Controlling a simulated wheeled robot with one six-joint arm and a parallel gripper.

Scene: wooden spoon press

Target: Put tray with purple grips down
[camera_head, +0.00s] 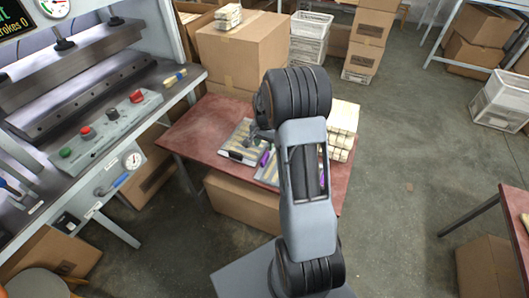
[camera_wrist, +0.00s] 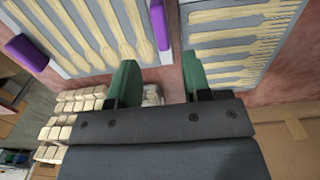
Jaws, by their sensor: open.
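The tray with purple grips (camera_head: 268,177) lies on the red table (camera_head: 190,125), partly hidden behind my arm in the head view. In the wrist view the same tray (camera_wrist: 122,62) fills the upper left, with a row of pale wooden spoons on it and a purple grip on two opposite sides. My gripper (camera_wrist: 160,78) is open, with its two green fingers apart and nothing between them. Its fingers are close to the tray's near purple grip (camera_wrist: 160,24), and I cannot tell whether they touch it.
Bundled wooden stacks (camera_head: 343,125) stand at the table's right. The press (camera_head: 75,75) is on the left, and a cardboard box (camera_head: 240,50) stands behind.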

